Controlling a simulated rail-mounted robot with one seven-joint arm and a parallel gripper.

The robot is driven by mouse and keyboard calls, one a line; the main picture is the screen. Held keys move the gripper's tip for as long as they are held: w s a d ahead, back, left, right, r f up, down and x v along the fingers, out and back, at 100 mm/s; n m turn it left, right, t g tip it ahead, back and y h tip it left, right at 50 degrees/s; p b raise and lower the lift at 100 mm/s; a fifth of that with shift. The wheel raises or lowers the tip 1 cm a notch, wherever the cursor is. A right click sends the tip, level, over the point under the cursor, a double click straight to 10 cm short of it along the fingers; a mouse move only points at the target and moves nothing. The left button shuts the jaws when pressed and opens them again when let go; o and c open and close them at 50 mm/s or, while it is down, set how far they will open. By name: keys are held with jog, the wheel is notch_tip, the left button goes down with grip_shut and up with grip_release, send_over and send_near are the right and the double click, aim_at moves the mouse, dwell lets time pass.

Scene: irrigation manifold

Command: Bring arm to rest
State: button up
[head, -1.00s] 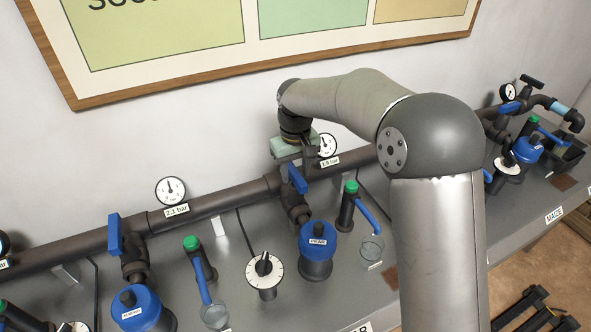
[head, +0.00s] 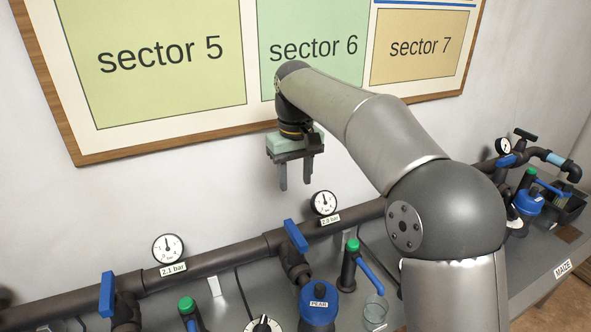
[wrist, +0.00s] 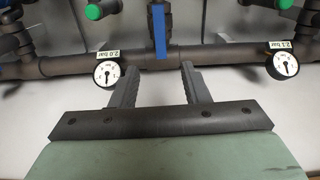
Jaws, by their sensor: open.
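My gripper (head: 296,180) hangs above the dark manifold pipe (head: 220,262) in the head view, fingers pointing down in front of the wall. It is open and empty, with the two fingers apart. In the wrist view my gripper (wrist: 158,78) shows nothing between its fingertips. The pipe (wrist: 215,56) runs across beyond the fingers, and a blue valve handle (wrist: 159,32) stands past the gap between them. My arm is raised and folded over the bench in the head view.
Pressure gauges (head: 167,248) and (head: 324,203) sit along the pipe. Blue valve handles (head: 295,236), the PEAR canister (head: 319,305) and green-capped taps (head: 352,245) stand below. A framed sector board (head: 310,100) hangs on the wall behind my gripper.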

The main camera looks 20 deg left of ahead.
jog(key=shift+r, duration=0.8)
jog(key=s+d+f+m, duration=0.2)
jog(key=s+d, duration=0.3)
jog(key=d, duration=0.6)
jog(key=s+d+f+m, duration=0.25)
jog(key=s+d, duration=0.25)
jog(key=d, duration=0.5)
jog(key=s+d+f+m, duration=0.1)
jog(key=s+d+f, duration=0.4)
jog(key=s, duration=0.3)
jog(key=s+d+f+m, duration=0.2)
jog(key=s+d+f, duration=0.3)
jog(key=s, duration=0.3)
jog(key=shift+s+d+f+t, duration=0.15)
jog(key=shift+d+f+t, duration=0.15)
jog(key=shift+d+f, duration=0.1)
jog(key=shift+m, duration=0.25)
